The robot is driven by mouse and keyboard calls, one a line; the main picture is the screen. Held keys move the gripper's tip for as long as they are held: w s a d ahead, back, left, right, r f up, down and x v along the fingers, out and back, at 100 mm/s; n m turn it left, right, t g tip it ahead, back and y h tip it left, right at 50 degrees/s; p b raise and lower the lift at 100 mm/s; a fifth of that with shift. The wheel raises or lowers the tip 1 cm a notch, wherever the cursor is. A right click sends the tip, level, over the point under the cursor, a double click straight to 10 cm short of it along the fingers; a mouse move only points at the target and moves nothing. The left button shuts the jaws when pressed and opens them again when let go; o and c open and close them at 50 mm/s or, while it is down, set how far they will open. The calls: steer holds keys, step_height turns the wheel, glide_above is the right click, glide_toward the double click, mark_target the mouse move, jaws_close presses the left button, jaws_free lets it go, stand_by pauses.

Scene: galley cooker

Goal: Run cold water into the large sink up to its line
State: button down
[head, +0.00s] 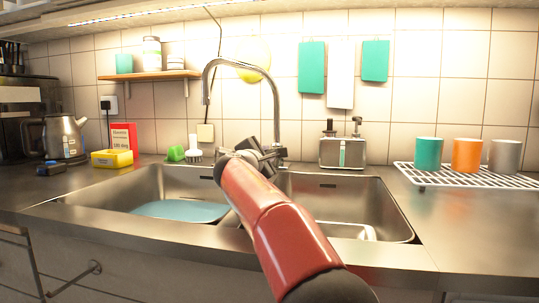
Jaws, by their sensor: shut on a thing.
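A chrome tap (277,105) stands behind the two sinks, with its arched spout turned over the left basin. My gripper (269,156) is at the tap's base, shut on what looks like the tap lever; the arm hides much of the grip. The left sink (105,197) holds a flat, pale blue surface that looks like water (180,211). I see no stream below the spout and cannot make out a fill line.
A wire rack (470,178) with three cups stands at the right. A metal holder (342,153) is behind the right sink. A green item (176,154) and a brush (194,153) lie behind the left sink. A yellow box (112,159) and a kettle (64,136) stand at the left.

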stand_by(0.3)
steer(key=c, duration=1.3)
jaws_free()
steer(key=b+v, duration=0.2)
steer(key=v, duration=0.6)
steer(key=shift+w, duration=0.1)
